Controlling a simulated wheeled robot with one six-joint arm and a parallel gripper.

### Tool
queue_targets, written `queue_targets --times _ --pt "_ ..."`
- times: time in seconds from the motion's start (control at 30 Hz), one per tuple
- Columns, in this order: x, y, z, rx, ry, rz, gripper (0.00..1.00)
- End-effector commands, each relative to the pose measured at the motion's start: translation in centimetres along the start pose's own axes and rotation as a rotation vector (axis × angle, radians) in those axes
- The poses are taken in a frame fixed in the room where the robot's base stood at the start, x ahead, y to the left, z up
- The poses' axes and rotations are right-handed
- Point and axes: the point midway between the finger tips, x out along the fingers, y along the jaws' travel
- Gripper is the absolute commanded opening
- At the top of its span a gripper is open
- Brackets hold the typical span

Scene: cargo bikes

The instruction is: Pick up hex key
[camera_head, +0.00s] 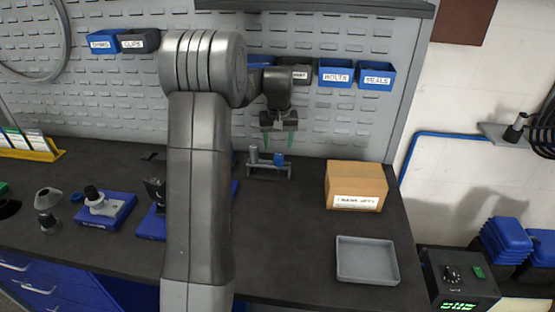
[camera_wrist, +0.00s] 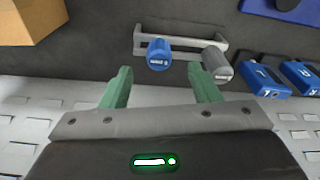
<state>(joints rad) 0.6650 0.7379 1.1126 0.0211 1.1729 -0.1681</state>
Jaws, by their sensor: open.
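A small grey rack (camera_head: 268,173) stands on the dark bench and holds a blue-topped piece (camera_head: 279,160) and a grey-topped piece (camera_head: 253,155) upright. In the wrist view the rack (camera_wrist: 182,28) shows the blue handle (camera_wrist: 158,54) and the grey handle (camera_wrist: 216,64), both with small labels I cannot read. I cannot tell which of them, if either, is the hex key; no bare hex key shows. My gripper (camera_head: 279,144) points down above the rack, open and empty. In the wrist view its green fingers (camera_wrist: 160,76) are apart, the blue handle appearing between and beyond their tips.
A cardboard box (camera_head: 356,185) and an empty grey tray (camera_head: 368,259) stand right of the rack. Blue bins (camera_head: 336,73) hang on the pegboard behind. Blue fixtures (camera_head: 105,210) stand at left. My arm hides part of the bench.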

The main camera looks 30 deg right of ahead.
Motion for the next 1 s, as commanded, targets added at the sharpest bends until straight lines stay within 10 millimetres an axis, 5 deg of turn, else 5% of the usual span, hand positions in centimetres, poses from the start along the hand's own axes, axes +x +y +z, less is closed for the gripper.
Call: queue_targets --times 0.6,0.87,1.0 --pt "6.3 0.2 -0.7 0.000 0.000 0.000 0.56" --pt "6.6 0.2 -0.7 0.000 0.001 0.000 0.56" --pt "6.6 0.2 -0.7 0.000 0.001 0.000 0.28"
